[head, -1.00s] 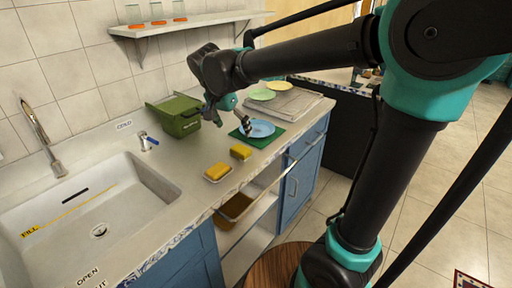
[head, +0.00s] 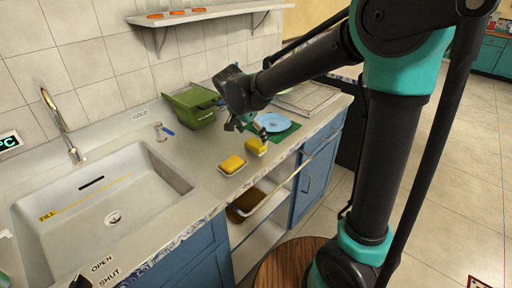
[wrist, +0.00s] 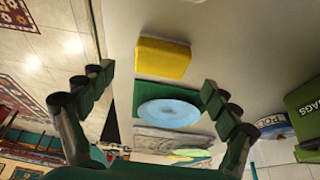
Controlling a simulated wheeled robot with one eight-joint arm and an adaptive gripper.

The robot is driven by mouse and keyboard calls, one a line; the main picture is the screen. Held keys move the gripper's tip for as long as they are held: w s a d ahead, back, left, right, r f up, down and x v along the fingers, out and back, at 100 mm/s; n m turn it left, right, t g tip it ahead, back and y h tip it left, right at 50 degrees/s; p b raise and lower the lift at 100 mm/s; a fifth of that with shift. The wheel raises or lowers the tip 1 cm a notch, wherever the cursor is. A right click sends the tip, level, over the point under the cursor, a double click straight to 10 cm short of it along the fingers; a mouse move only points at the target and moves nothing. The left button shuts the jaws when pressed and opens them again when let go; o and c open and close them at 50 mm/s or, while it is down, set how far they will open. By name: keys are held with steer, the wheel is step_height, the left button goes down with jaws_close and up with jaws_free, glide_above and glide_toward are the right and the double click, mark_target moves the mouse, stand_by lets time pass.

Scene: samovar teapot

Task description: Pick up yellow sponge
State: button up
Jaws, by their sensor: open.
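A yellow sponge (head: 256,146) lies on the counter beside the green mat. A second yellow block (head: 232,165) sits on a small white dish closer to the sink. My gripper (head: 246,126) is above the counter, just behind and above the sponge by the mat. In the wrist view a yellow sponge (wrist: 162,60) lies ahead, between the lines of my open fingers (wrist: 158,79). The fingers are spread wide and hold nothing. The sponge looks apart from both fingertips.
A blue plate (head: 273,122) lies on the green mat (head: 289,132). A green bin (head: 190,107) stands by the wall, and a sink (head: 105,205) is at left. A drying rack (head: 312,97) is at the far end. An open shelf (head: 262,230) is below the counter edge.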

mark_target(256, 143)
steer(key=shift+x, duration=2.75)
steer(key=c, duration=1.1)
steer(key=shift+r, duration=0.1)
step_height(256, 143, up, 20)
